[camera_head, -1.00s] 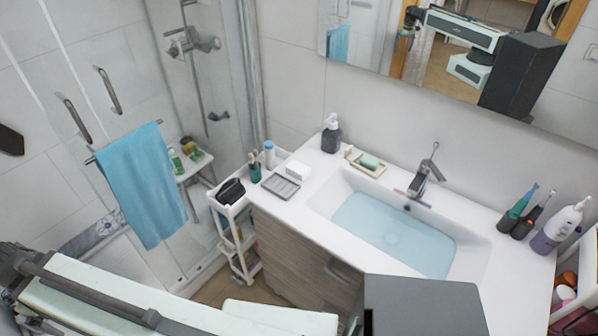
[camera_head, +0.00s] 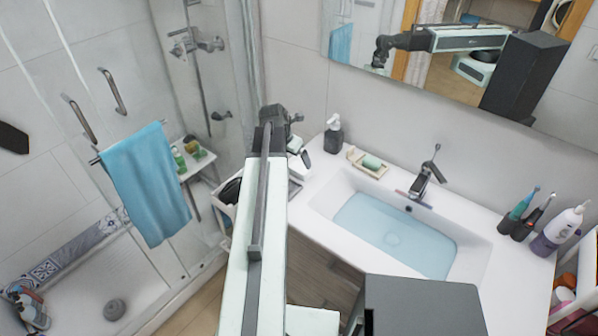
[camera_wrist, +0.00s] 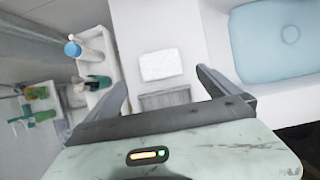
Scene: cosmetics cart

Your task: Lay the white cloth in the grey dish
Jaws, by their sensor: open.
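The white cloth (camera_wrist: 162,65) is a small folded rectangle on the white counter in the wrist view. The grey dish (camera_wrist: 165,98) is a shallow ridged tray beside it, on the side nearer my gripper, and partly hidden by the gripper body. My gripper (camera_wrist: 162,77) is open and empty. Its two fingers stand wide apart, on either side of the cloth and dish in the picture. In the head view my arm hides most of the dish, with only a sliver of its edge (camera_head: 294,188) showing, and the cloth cannot be made out clearly.
The water-filled basin (camera_head: 392,232) lies to the right. A soap dispenser (camera_head: 333,135) and a soap dish (camera_head: 368,163) stand behind on the counter. A white cart (camera_wrist: 97,50) with a blue-capped bottle (camera_wrist: 73,49) and a green cup (camera_wrist: 97,82) is left of the counter.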

